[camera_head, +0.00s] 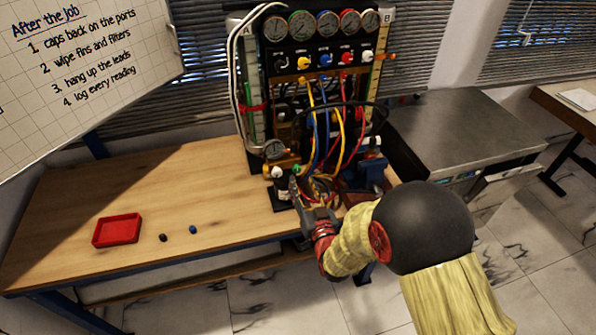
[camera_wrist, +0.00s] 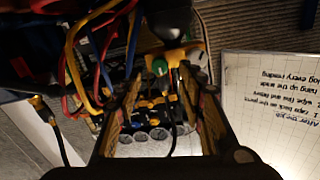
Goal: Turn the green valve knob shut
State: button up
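The green valve knob (camera_head: 296,169) is small and sits low at the left front of the gauge rig, near a brass fitting. A white knob (camera_head: 277,172) is just left of it. In the wrist view the green knob (camera_wrist: 160,67) shows just beyond the fingertips, roughly between them. My gripper (camera_head: 303,200) is just below and in front of the knob in the head view. In the wrist view my gripper (camera_wrist: 160,88) has its two fingers spread with nothing held between them. I cannot tell whether either finger touches the knob.
The gauge rig (camera_head: 325,55) carries gauges, coloured knobs and looping hoses close to my gripper. A lower gauge (camera_head: 274,149) stands left of the knob. A red tray (camera_head: 117,230) and two small caps (camera_head: 193,229) lie on the wooden bench (camera_head: 180,180), otherwise clear at left.

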aim_at(297, 171)
jog(key=x, duration=0.6)
jog(key=shift+b, duration=0.4)
jog(key=shift+c, duration=1.1)
jog(key=c, duration=0.7)
grip_shut()
